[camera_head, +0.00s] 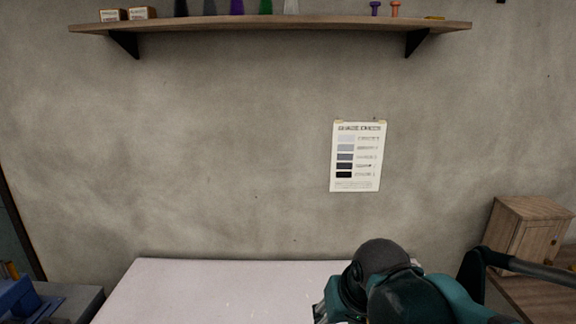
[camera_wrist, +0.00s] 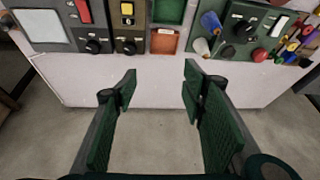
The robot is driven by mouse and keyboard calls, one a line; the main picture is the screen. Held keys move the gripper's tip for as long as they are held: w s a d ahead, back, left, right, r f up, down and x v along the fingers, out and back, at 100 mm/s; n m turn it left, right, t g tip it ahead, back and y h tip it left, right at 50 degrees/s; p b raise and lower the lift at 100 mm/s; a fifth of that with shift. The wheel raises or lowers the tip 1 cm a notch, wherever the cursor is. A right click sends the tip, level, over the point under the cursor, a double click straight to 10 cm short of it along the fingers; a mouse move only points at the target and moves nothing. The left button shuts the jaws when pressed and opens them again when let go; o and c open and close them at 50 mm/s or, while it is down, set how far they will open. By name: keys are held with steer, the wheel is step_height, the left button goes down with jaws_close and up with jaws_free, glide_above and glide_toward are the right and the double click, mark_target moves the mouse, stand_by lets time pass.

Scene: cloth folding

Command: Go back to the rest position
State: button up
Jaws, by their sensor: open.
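My gripper (camera_wrist: 160,84) is open in the wrist view, its two green-padded fingers spread apart with nothing between them. The fingers point toward the front side of a white table, over a strip of bare floor. In the head view my teal and dark arm shows at the lower right, in front of the white table (camera_head: 220,290); the gripper's fingers cannot be made out there. No cloth shows in either view.
A wall shelf (camera_head: 270,24) and a small wooden cabinet (camera_head: 522,230) stand clear of my arm.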

steer(key=s+d+t, duration=0.1)
steer(key=s+d, duration=0.1)
steer(key=d, duration=0.3)
steer(key=s+d+r+t+h, duration=0.1)
steer(key=s+d, duration=0.2)
steer(key=d, duration=0.2)
steer(key=shift+s+d+m+t, duration=0.3)
steer(key=shift+d+m+t, duration=0.1)
steer(key=shift+w+r, duration=0.1)
stand_by(2.8)
